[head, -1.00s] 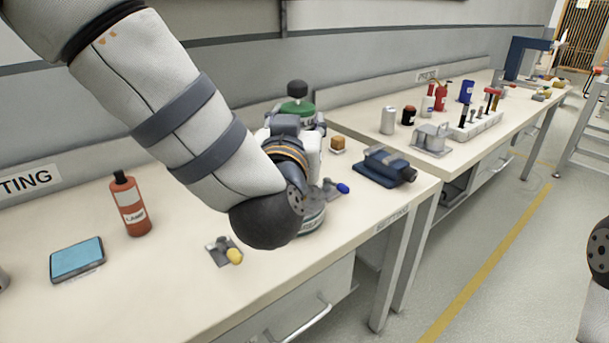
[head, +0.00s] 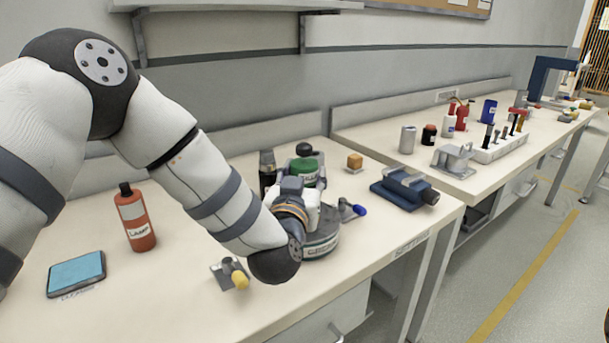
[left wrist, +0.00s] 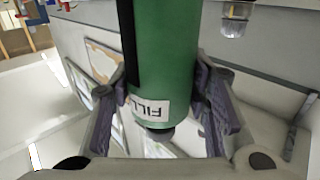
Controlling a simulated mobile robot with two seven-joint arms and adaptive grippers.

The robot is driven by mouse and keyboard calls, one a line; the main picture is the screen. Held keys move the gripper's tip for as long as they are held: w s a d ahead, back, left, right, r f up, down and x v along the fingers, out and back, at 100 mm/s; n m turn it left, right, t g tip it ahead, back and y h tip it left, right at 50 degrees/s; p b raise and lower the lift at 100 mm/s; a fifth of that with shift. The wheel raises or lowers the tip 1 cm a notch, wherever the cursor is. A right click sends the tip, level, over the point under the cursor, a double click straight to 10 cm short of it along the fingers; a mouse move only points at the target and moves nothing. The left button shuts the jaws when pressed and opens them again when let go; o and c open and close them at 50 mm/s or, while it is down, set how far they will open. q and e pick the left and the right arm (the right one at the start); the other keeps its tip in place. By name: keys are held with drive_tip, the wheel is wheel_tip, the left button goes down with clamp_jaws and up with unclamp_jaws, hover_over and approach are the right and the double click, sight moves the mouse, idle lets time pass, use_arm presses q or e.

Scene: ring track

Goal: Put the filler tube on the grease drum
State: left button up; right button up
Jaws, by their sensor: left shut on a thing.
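The filler tube (head: 306,171) is green with a black top and stands roughly upright in my left gripper (head: 304,190). In the left wrist view my left gripper (left wrist: 170,92) is shut around the tube (left wrist: 165,55), with a finger on each side; its label starts "FILL". The grease drum (head: 322,246) is a low, round grey drum with a green-lettered band on the near bench. The gripper and tube are over the drum, and my wrist covers part of it. The tube's lower end is hidden, so I cannot tell whether it touches the drum. My right gripper is out of view.
A blue vise (head: 402,188), an orange block (head: 355,161), a blue-tipped clamp (head: 352,210) and a dark bottle (head: 267,172) surround the drum. A yellow-tipped clamp (head: 231,275) lies in front. A red bottle (head: 136,220) and a tablet (head: 76,273) are at left.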

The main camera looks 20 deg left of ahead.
use_arm(q)
drive_tip(key=o, duration=1.4)
drive_tip(key=shift+f, duration=0.15)
drive_tip(key=shift+c, duration=0.2)
drive_tip(key=shift+r, duration=0.25)
drive_tip(key=s+d+p, duration=0.1)
drive_tip(key=s, duration=1.1)
drive_tip(key=shift+d, duration=0.25)
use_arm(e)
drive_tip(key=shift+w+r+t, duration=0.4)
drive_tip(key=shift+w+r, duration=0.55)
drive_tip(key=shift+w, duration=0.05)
